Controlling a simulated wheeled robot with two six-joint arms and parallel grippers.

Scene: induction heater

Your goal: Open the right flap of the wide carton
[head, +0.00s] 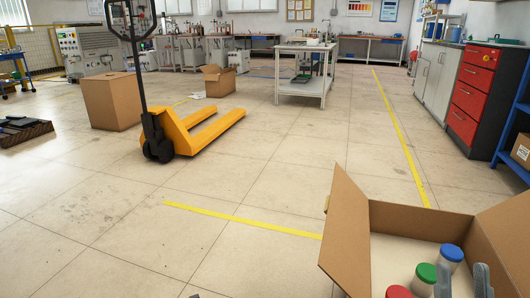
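The wide carton (420,221) stands open at the lower right, cut off by the frame edges. Its left flap (347,232) is raised and tilts outward. A brown panel at its right (508,235), seemingly the right flap, slants up and outward. Inside are white jars with a red lid (398,292), a green lid (427,272) and a blue lid (452,252). My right gripper (463,281) shows as two grey fingertips, apart, over the carton beside the jars. I see nothing held between them. My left gripper is not clearly in view.
A yellow pallet truck (190,132) stands at the left beside a closed carton (112,101), with a smaller open carton (218,80) behind. A red drawer cabinet (470,92) and blue shelf (512,120) line the right. The floor left of the wide carton is clear.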

